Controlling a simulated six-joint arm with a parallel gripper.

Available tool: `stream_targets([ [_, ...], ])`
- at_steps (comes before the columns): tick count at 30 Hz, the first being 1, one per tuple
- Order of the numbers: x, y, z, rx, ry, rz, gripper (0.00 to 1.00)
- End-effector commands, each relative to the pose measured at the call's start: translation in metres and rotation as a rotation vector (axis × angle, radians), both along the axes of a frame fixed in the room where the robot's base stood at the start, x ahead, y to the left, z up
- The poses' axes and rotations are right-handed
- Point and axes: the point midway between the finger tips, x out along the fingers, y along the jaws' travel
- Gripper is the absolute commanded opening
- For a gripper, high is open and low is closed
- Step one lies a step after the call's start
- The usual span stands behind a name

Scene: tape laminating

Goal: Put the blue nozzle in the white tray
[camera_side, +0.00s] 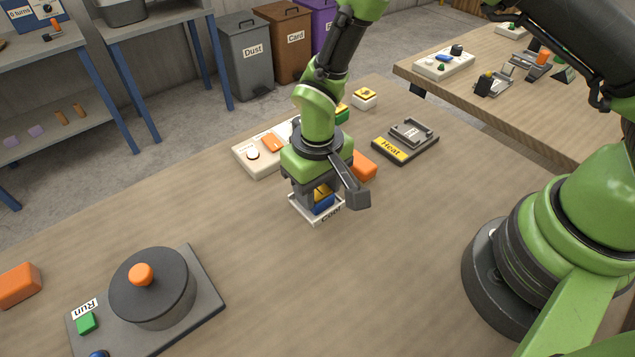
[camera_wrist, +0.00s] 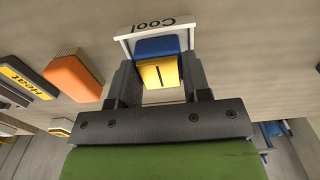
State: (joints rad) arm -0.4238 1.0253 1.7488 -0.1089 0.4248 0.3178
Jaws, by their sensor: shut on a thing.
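The blue nozzle (camera_side: 323,204) has a blue body and a yellow top with a dark slit. It also shows in the wrist view (camera_wrist: 158,47), with its yellow top between the fingers. My gripper (camera_side: 320,193) points down and is shut on it. The white tray (camera_side: 301,209), marked "Cool", lies directly beneath, and its white rim also shows in the wrist view (camera_wrist: 126,45). The nozzle is within the tray's outline, low down. I cannot tell whether it touches the tray floor. The fingers partly hide nozzle and tray in the side view.
An orange block (camera_side: 364,167) lies close to the right of my gripper. A grey "Heat" plate (camera_side: 406,141) is farther right. A cream board (camera_side: 250,165) and a white yellow-topped nozzle (camera_side: 364,98) stand behind. A "Run" machine (camera_side: 150,290) is front left; the table between is clear.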

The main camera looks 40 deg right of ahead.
Motion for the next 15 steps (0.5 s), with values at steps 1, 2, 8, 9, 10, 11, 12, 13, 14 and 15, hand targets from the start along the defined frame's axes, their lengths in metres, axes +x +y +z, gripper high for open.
stream_targets([
  [1,0.0001,0.0001,-0.0003,0.000,0.000,0.000,0.18],
  [2,0.0001,0.0001,-0.0004,0.000,0.000,0.000,0.18],
  [8,0.0002,0.0001,-0.0003,0.000,-0.001,0.000,0.46],
  [9,0.0002,0.0001,-0.0003,0.000,-0.001,0.000,0.56],
  [10,0.0002,0.0001,-0.0003,0.000,-0.001,0.000,0.62],
  [11,0.0002,0.0001,-0.0003,0.000,-0.001,0.000,0.69],
  [12,0.0002,0.0001,-0.0003,0.000,-0.001,0.000,0.74],
  [13,0.0002,0.0001,-0.0003,0.000,-0.001,0.000,0.74],
  [14,0.0002,0.0001,-0.0003,0.000,-0.001,0.000,0.74],
  [15,0.0002,0.0001,-0.0003,0.000,-0.001,0.000,0.74],
])
